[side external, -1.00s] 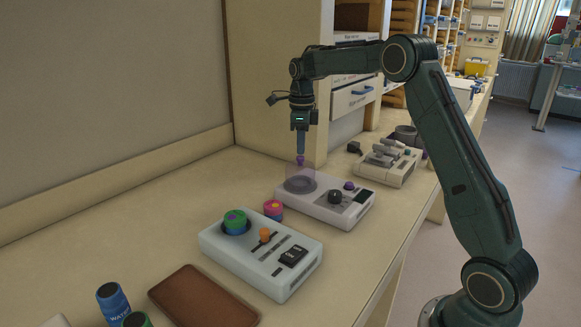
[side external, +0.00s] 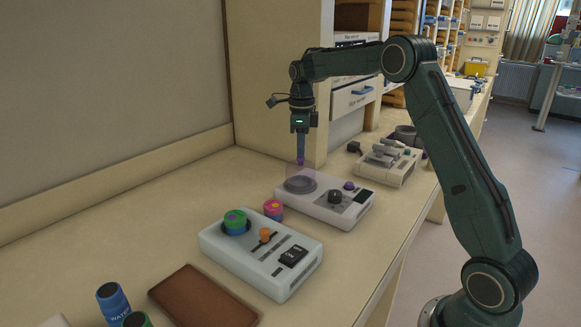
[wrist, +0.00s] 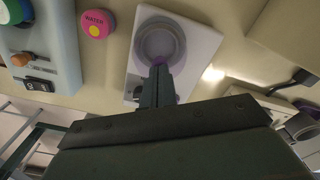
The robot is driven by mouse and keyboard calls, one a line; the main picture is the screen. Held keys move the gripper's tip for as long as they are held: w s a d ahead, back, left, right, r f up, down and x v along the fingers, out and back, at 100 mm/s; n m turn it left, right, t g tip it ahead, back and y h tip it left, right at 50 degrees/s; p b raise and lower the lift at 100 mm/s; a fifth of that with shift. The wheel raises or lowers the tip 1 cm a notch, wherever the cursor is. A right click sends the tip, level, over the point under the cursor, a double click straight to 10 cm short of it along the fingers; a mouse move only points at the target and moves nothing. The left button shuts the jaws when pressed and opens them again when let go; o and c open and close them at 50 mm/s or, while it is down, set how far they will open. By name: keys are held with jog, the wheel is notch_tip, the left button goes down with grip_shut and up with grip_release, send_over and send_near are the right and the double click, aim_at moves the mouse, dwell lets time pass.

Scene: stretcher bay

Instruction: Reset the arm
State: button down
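My gripper (side external: 300,158) points straight down over the white device (side external: 325,211) in the middle of the bench. Its fingers are close together on a small purple knob (side external: 300,162), which also shows at the fingertips in the wrist view (wrist: 159,62). A clear, purple-tinted cover (side external: 301,177) is under the knob, above the round grey well of that device. I cannot tell whether the cover touches the device. A black dial and a purple button are on the device's top.
A second white device (side external: 262,262) with an orange-topped lever stands in front, a green-and-blue canister in its round socket. A pink-topped canister (side external: 273,209) stands between the devices. A brown pad (side external: 203,299) and bottles (side external: 112,300) are nearer. A beige device (side external: 388,165) is behind.

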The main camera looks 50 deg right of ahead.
jog(key=shift+r, duration=3.35)
jog(key=s+a+r+n+t, duration=0.2)
jog(key=s+a+r+n, duration=0.2)
jog(key=s+a+n, duration=0.35)
jog(key=s+a+r+n+t, duration=0.1)
jog(key=s+a+r+n, duration=0.3)
jog(key=s+a+n, duration=0.35)
jog(key=s+a+f+n+t, duration=0.1)
jog(key=s+a+f+n, duration=0.1)
jog(key=s+f+n, duration=0.2)
jog(key=s+a+f+n+t, duration=0.1)
jog(key=s+f+n, duration=0.3)
jog(key=s+n, duration=0.7)
jog(key=s+a, duration=0.1)
jog(key=s, duration=0.1)
jog(key=shift+s+a+t, duration=0.3)
jog(key=shift+s, duration=0.1)
